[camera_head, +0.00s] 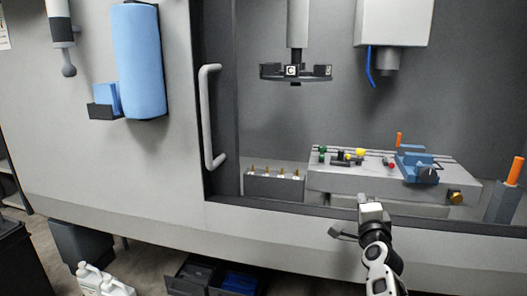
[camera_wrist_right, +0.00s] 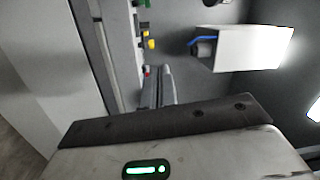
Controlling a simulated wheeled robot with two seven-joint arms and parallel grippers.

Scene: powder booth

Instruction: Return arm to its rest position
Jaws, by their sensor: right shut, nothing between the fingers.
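My right arm comes in from the bottom right of the head view. Its right gripper (camera_head: 372,211) is in front of the machine's open front, near the lower sill and short of the grey work table (camera_head: 335,181). In the right wrist view the two grey fingers of the gripper (camera_wrist_right: 158,84) stand close together, shut and empty. The fingertips do not show clearly in the head view. My left gripper and arm are in neither view.
The table holds a blue vise (camera_head: 414,163) and small coloured parts. A grey rack (camera_head: 275,186) stands left of it. A round tool carousel (camera_head: 295,72) and a white spindle housing (camera_head: 394,22) hang above. A door handle (camera_head: 208,115) stands left of the opening.

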